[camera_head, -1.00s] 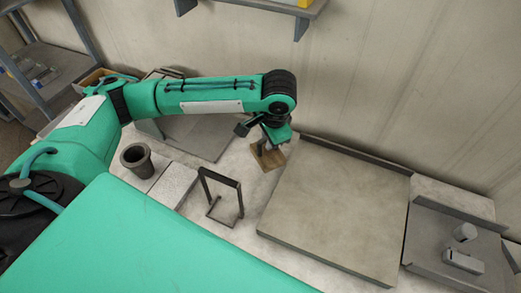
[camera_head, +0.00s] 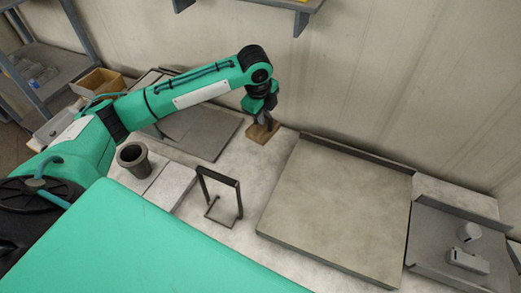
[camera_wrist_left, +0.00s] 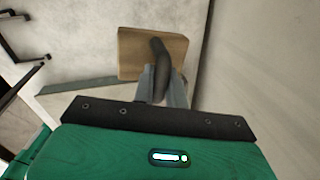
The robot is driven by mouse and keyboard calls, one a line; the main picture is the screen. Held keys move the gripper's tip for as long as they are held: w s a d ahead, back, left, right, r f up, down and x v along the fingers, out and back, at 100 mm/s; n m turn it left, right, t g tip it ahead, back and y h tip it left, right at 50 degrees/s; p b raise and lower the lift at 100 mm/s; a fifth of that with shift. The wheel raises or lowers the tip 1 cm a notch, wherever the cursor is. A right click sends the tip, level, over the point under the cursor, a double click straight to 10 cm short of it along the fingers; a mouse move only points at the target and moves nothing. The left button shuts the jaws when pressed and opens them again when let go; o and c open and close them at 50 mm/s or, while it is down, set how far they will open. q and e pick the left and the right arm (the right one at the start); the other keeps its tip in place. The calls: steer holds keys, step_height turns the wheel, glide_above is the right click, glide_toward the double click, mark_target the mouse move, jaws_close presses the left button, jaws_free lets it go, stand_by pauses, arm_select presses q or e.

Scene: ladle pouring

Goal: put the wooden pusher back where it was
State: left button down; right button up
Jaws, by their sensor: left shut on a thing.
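The wooden pusher (camera_head: 262,133) is a tan wooden block with a dark handle, near the back wall, left of the large grey slab. In the left wrist view the block (camera_wrist_left: 135,55) shows with its dark curved handle (camera_wrist_left: 161,70) between my fingers. My left gripper (camera_head: 265,118) points down and is shut on the handle; in the left wrist view the fingers (camera_wrist_left: 162,88) close around it. The block appears at or close to the table surface; I cannot tell whether it touches. My right gripper is not in view.
A large grey slab (camera_head: 335,210) lies to the right. A black wire stand (camera_head: 220,195) and a dark cup (camera_head: 132,160) stand in front. A grey plate (camera_head: 205,130) lies left of the block. A grey tray (camera_head: 430,245) with two small metal parts is far right.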

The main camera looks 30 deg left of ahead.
arm_select(q)
steer(key=shift+w+a+f+m, duration=0.3)
steer(key=shift+w+a+m, duration=0.35)
steer(key=shift+m, duration=0.45)
step_height(320, 180, down, 5)
steer(key=shift+s+a+f+p, duration=0.1)
steer(key=shift+p, duration=0.6)
steer(key=shift+f+p, duration=0.55)
steer(key=shift+f, duration=1.8)
steer(key=shift+f, duration=0.1)
steer(key=c, duration=1.4)
jaws_free()
